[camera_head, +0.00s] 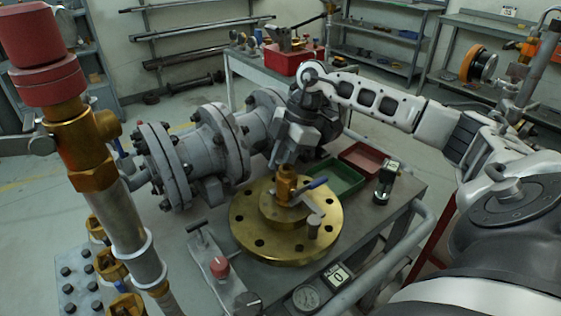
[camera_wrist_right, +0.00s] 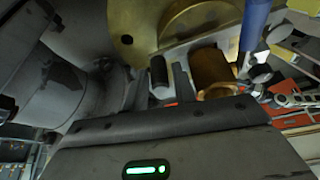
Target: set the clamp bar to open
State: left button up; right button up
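A round brass flange (camera_head: 252,236) lies on the grey cart top, with a smaller raised brass fitting (camera_head: 286,184) at its middle. A grey metal bar (camera_head: 311,205), which looks like the clamp bar, lies across it beside a blue handle (camera_head: 313,185). A short dark post (camera_head: 313,226) stands near the bar's front end. My right gripper (camera_head: 281,158) points down just above the fitting; contact cannot be told. In the right wrist view the bar (camera_wrist_right: 195,41), blue handle (camera_wrist_right: 256,22) and brass fitting (camera_wrist_right: 211,70) show beyond the gripper body. The finger gap is hidden. My left gripper is out of view.
A grey flanged gate valve (camera_head: 215,150) stands behind left. A green tray (camera_head: 338,178), a red tray (camera_head: 362,158) and a small black device (camera_head: 385,183) sit right of the flange. A gauge (camera_head: 306,297) and a red-knobbed fixture (camera_head: 219,266) stand in front.

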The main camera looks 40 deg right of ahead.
grip_shut()
jog(key=shift+d, duration=0.1)
